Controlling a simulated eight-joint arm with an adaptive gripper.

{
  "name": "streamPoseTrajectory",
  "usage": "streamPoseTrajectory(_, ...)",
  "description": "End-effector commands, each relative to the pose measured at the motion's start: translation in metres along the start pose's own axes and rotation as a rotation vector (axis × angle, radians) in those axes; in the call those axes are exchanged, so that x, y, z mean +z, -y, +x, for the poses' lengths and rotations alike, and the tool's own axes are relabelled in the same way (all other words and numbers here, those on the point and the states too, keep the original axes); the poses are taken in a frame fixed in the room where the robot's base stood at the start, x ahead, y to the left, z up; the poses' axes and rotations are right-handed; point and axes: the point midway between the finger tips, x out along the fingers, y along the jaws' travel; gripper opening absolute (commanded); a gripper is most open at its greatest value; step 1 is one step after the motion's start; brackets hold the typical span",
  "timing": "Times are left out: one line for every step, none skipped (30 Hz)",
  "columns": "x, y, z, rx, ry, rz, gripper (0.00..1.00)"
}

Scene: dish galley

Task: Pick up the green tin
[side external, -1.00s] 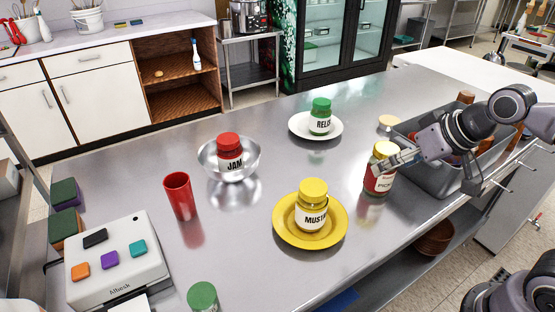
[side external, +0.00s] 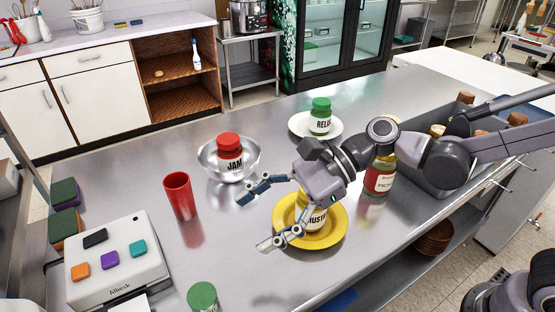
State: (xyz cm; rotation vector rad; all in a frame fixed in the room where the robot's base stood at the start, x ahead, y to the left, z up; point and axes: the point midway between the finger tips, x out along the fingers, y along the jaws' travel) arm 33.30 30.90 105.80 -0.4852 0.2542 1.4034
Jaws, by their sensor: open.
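A green-topped tin (side external: 202,297) stands at the bottom edge of the side external view, partly cut off by the frame. Another green-topped container, the relish jar (side external: 320,118), stands on a white plate (side external: 296,123) at the back. My gripper (side external: 256,221) is open and empty, with its two fingers spread wide. It hangs over the left side of the yellow plate, up and to the right of the green-topped tin and apart from it. It partly hides the mustard jar (side external: 312,217).
The mustard jar stands on a yellow plate (side external: 330,234). A red cup (side external: 180,196), a jam jar (side external: 230,155) in a metal bowl (side external: 210,160) and a white button box (side external: 117,262) stand at left. A pickle jar (side external: 380,178) and a grey bin (side external: 415,173) are at right.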

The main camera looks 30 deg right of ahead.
Motion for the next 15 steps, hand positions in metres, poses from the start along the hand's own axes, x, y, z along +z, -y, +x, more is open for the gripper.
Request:
streamPoseTrajectory(0.007, -0.005, 0.011, 0.029, 0.044, 0.086, 0.75)
streamPoseTrajectory(0.011, -0.007, 0.016, 0.047, 0.070, 0.142, 0.75)
streamPoseTrajectory(0.011, -0.010, 0.021, 0.060, 0.088, 0.185, 0.75)
streamPoseTrajectory(0.003, -0.010, 0.024, 0.055, 0.083, 0.178, 0.75)
streamPoseTrajectory(-0.003, -0.011, 0.026, 0.053, 0.081, 0.175, 0.75)
streamPoseTrajectory(-0.011, -0.013, 0.029, 0.053, 0.081, 0.174, 0.75)
streamPoseTrajectory(-0.016, -0.014, 0.032, 0.052, 0.081, 0.174, 0.75)
streamPoseTrajectory(-0.023, -0.015, 0.035, 0.052, 0.080, 0.173, 0.75)
streamPoseTrajectory(-0.031, -0.016, 0.040, 0.052, 0.080, 0.173, 0.75)
streamPoseTrajectory(-0.037, -0.017, 0.042, 0.051, 0.080, 0.173, 0.75)
streamPoseTrajectory(-0.042, -0.019, 0.045, 0.051, 0.080, 0.172, 0.75)
streamPoseTrajectory(-0.051, -0.020, 0.050, 0.051, 0.080, 0.172, 0.75)
streamPoseTrajectory(-0.057, -0.021, 0.053, 0.051, 0.080, 0.172, 0.75)
streamPoseTrajectory(-0.062, -0.022, 0.055, 0.050, 0.080, 0.172, 0.75)
streamPoseTrajectory(-0.068, -0.024, 0.058, 0.050, 0.079, 0.172, 0.75)
